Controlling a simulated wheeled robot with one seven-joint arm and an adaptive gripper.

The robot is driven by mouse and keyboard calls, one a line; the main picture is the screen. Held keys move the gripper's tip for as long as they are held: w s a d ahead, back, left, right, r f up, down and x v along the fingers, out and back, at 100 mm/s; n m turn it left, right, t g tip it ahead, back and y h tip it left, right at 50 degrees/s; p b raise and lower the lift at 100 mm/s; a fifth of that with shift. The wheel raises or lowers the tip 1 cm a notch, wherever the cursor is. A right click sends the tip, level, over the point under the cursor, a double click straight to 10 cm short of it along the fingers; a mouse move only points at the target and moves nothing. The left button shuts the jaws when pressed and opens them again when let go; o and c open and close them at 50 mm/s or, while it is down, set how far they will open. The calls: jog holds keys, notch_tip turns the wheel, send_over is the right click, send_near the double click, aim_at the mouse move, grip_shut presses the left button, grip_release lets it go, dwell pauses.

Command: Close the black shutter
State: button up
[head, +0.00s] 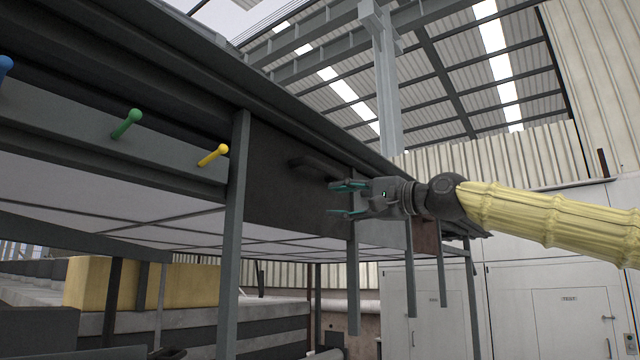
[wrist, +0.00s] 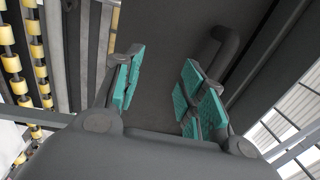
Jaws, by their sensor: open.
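The black shutter (head: 285,180) is a dark flat panel in the middle of the head view, set between grey posts under the slab's edge. A dark bar handle (head: 318,167) sticks out from its upper right part. My gripper (head: 338,199) is open and empty, just right of and slightly below the handle, its teal fingertips pointing left. In the wrist view the shutter (wrist: 165,60) fills the middle behind the teal finger pads. The handle (wrist: 222,50) shows there as a curved bar beyond the right finger. Whether a finger touches it, I cannot tell.
A green peg (head: 127,123) and a yellow peg (head: 213,155) stick out of a rail at the left, with a blue one at the edge. Grey posts (head: 233,230) hang below the panel. Yellow rollers (wrist: 12,62) line the wrist view's left side.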

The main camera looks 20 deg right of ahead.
jog(key=t, duration=0.1)
send_near(328, 168)
jog(key=shift+m+y, duration=0.3)
jog(key=p+x, duration=0.6)
jog(key=x, duration=0.5)
jog(key=shift+w+f, duration=0.15)
grip_shut()
